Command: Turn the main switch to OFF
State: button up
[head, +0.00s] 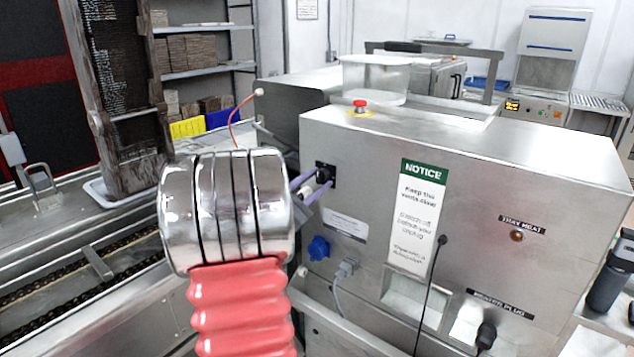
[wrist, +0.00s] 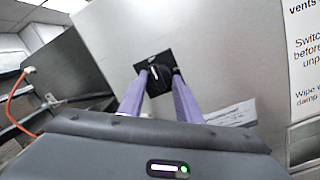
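The main switch is a black rotary knob on a dark square plate (head: 327,170) on the left part of the steel cabinet's front face. In the wrist view the knob (wrist: 158,77) is seen nearly head-on, but its position marks cannot be read. My gripper (head: 318,183) has two purple fingers pointing at the switch. In the wrist view the fingers of my gripper (wrist: 160,76) stand apart, one on each side of the knob, with the tips close to the plate. I cannot tell whether either finger touches the knob.
A red emergency button (head: 360,105) and a clear tub (head: 376,80) are on top. A conveyor (head: 80,275) runs at left.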

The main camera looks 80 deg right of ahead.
jog(key=o, duration=0.4)
jog(key=shift+f, duration=0.1)
jog(key=shift+a, duration=0.15)
jog(key=v, duration=1.3)
jog(key=shift+w+a, duration=0.15)
jog(key=shift+a, duration=0.05)
jog(key=shift+f, duration=0.1)
